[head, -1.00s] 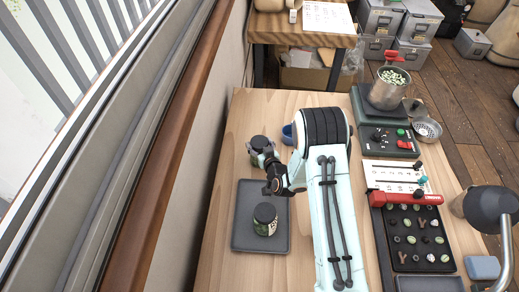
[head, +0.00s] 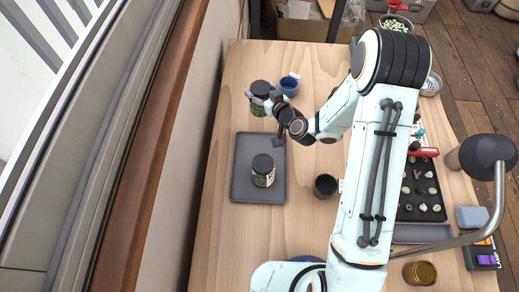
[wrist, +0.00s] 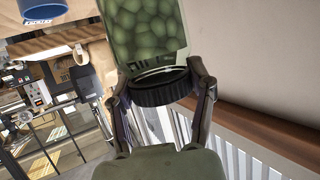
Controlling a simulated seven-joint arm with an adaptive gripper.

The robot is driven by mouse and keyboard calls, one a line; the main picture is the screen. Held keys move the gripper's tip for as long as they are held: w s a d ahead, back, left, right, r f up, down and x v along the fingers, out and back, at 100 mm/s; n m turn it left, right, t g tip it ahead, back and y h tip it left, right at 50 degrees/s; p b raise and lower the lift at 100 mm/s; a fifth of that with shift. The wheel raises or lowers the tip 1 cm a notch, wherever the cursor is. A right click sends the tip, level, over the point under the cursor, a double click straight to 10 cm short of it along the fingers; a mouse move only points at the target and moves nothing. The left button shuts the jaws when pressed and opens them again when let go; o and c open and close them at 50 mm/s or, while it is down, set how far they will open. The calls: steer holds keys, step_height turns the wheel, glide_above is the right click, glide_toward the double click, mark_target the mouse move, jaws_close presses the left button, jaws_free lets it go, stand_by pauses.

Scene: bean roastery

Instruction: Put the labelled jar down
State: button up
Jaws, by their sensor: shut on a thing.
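A jar of green beans with a dark lid (head: 262,88) is in my gripper (head: 272,99), at the far left of the wooden table. In the wrist view the same jar (wrist: 143,35) shows green beans, dark print near the rim and a black lid between the two fingers of my gripper (wrist: 161,84). Whether its base touches the table cannot be told. A second dark-lidded jar (head: 263,176) with a pale label stands upright on the dark grey tray (head: 243,188), nearer than my gripper.
A blue cup (head: 289,84) stands close to the right of the held jar. A dark cup (head: 325,186) stands right of the tray. A black bean tray (head: 421,191), a lamp (head: 488,155) and a brass tin (head: 420,272) are at the right. Bare wood (head: 250,60) lies behind the held jar.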

steer(key=s+r+n+g+y, duration=0.3)
steer(key=s+n, duration=0.1)
steer(key=s, duration=0.4)
steer(key=shift+y, duration=0.3)
step_height(320, 180, down, 10)
steer(key=shift+w+a+r, duration=0.1)
steer(key=shift+w+r, duration=0.05)
steer(key=o, duration=1.2)
steer(key=shift+o, duration=0.2)
steer(key=s+d+r, duration=0.3)
steer(key=r, duration=0.5)
steer(key=shift+d+r, duration=0.25)
steer(key=shift+r, duration=0.15)
